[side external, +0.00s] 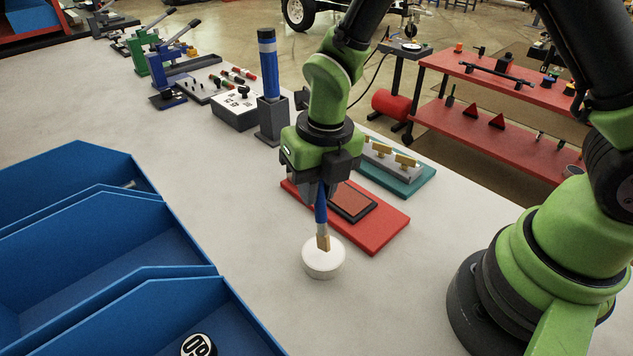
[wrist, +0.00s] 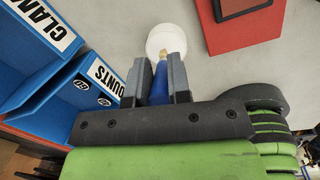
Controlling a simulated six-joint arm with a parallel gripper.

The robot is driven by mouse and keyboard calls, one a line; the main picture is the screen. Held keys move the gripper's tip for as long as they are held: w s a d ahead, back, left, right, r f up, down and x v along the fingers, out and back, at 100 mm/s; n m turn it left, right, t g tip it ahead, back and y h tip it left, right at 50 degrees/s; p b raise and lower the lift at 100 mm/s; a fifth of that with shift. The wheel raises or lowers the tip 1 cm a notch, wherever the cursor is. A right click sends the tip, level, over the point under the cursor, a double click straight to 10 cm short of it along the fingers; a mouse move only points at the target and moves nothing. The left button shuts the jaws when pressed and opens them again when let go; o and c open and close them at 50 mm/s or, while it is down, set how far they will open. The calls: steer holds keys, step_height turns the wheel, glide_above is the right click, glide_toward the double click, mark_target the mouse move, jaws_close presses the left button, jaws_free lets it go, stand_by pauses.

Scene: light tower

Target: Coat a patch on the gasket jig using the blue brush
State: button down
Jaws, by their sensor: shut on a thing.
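My gripper (side external: 321,182) is shut on the blue brush (side external: 321,212) and holds it upright, bristles down. In the wrist view the gripper (wrist: 160,80) has the blue handle (wrist: 159,82) between its fingers. The brush tip is over or at the white round pot (side external: 323,262); I cannot tell whether it touches. The pot also shows in the wrist view (wrist: 166,39). The likely gasket jig, a red board (side external: 385,232) with a dark-framed brownish-red patch (side external: 353,199), lies just behind the pot. It shows at the upper right in the wrist view (wrist: 240,38).
Blue bins (side external: 90,268) stand at the left, one holding a round black-and-white item (side external: 198,345). A teal board with yellow-topped parts (side external: 397,175) lies behind the red board. A dark holder with a blue cylinder (side external: 271,115) stands behind my gripper. The table between bins and pot is clear.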

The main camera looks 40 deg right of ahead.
steer(key=shift+f, duration=0.45)
stand_by(1.0)
steer(key=shift+r, duration=3.6)
